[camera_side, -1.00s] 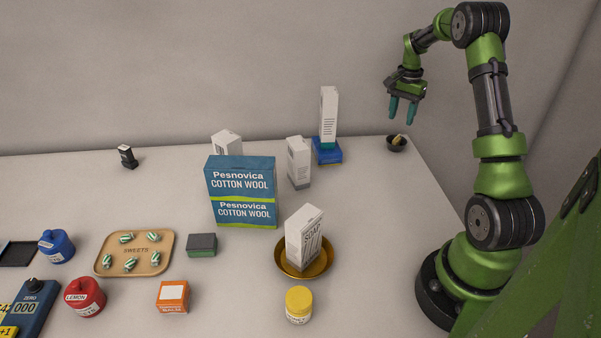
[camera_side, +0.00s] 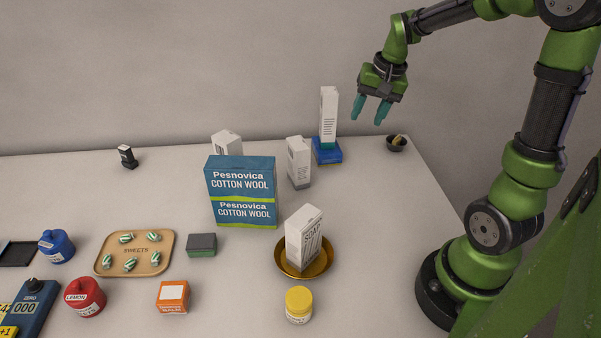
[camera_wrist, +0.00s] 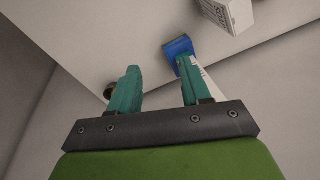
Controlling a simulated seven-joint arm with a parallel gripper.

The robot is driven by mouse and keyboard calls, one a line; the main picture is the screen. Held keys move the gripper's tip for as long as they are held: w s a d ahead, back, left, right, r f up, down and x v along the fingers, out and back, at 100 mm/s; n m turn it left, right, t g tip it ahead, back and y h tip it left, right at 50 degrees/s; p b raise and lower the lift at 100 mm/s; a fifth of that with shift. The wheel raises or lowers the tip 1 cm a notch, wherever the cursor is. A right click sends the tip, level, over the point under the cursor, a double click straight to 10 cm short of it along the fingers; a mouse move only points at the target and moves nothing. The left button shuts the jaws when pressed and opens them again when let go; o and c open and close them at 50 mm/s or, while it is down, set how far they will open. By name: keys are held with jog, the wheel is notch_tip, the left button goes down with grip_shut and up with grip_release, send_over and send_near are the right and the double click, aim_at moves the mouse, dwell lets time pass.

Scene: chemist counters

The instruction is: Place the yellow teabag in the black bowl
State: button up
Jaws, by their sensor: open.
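The small black bowl (camera_side: 397,147) stands at the back right of the counter. A small yellowish item (camera_side: 398,138) sits in it and looks like the yellow teabag, but it is too small to be sure. My gripper (camera_side: 369,117) is open and empty, in the air up and left of the bowl in the side view, its fingers pointing down. In the wrist view my gripper's fingers (camera_wrist: 158,75) are apart with nothing between them. A sliver of the bowl (camera_wrist: 109,91) shows there beside the left finger, which hides part of it.
A blue base (camera_side: 327,152) with a tall white box on it stands left of the bowl. Other white boxes (camera_side: 299,160), a cotton wool box (camera_side: 243,190) and a brass dish (camera_side: 281,264) with soap lie further left and forward. The counter's right edge is near the bowl.

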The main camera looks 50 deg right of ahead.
jog(key=s+a+r+n+t, duration=0.1)
jog(key=s+a+r+n, duration=0.1)
jog(key=a, duration=0.4)
jog(key=s+a+r+n+t+y, duration=0.1)
jog(key=s+a+n, duration=0.1)
jog(key=s+a, duration=0.2)
jog(key=s+a+r+n+t+y, duration=0.1)
jog(key=s+a+r+n+t, duration=0.1)
jog(key=a, duration=0.7)
jog(key=shift+s+r+n, duration=0.35)
jog(key=shift+s+n, duration=0.15)
jog(key=shift+s, duration=0.25)
